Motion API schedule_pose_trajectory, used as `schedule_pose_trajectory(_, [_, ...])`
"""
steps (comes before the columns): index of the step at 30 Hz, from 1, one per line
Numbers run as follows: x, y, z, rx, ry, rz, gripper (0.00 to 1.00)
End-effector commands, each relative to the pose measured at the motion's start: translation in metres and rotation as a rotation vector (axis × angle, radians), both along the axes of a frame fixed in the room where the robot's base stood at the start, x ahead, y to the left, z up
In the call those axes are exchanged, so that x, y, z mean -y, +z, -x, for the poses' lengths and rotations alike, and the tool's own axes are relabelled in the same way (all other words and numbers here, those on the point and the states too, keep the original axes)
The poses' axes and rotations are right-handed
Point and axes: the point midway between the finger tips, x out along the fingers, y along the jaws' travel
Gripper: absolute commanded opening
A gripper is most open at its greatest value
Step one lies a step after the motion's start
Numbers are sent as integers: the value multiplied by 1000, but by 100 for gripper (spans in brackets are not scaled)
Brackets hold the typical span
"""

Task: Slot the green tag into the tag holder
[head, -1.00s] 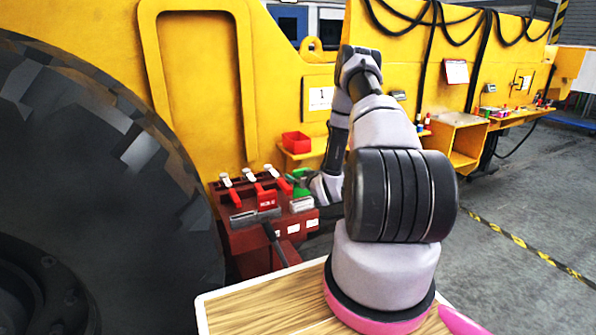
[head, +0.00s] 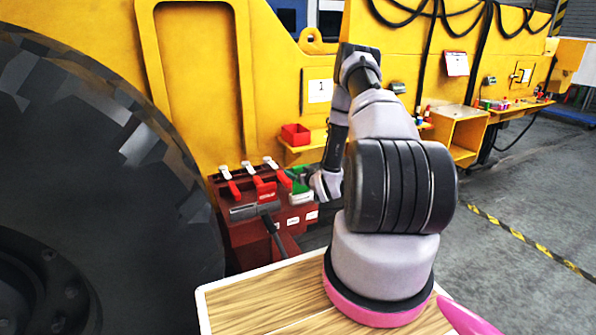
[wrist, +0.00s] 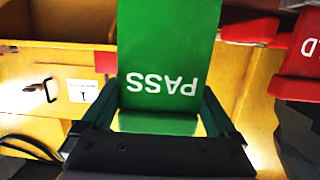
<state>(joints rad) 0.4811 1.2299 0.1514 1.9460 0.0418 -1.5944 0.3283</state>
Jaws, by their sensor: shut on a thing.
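The green tag (wrist: 170,50) fills the upper middle of the wrist view, its white word PASS upside down. My gripper (wrist: 161,108) is shut on it, a dark finger on each side. In the head view the green tag (head: 299,176) shows small at the right end of the red block, with my gripper (head: 310,182) beside it. I cannot clearly pick out the tag holder; my gripper and the tag may hide it. I cannot tell whether the tag touches the block.
The dark red block (head: 250,236) carries red-handled clamps (head: 248,170) with white tips and a grey bar. A red lettered piece (wrist: 302,45) is close at right in the wrist view. A red bin (head: 295,135) sits on a yellow shelf. A big tyre (head: 95,150) stands at left.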

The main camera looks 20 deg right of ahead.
Motion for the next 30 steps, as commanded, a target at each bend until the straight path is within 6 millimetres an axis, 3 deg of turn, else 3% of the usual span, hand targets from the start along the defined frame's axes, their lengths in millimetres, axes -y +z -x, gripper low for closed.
schedule_pose_trajectory(30, [0,-30,0,0,0,1,38])
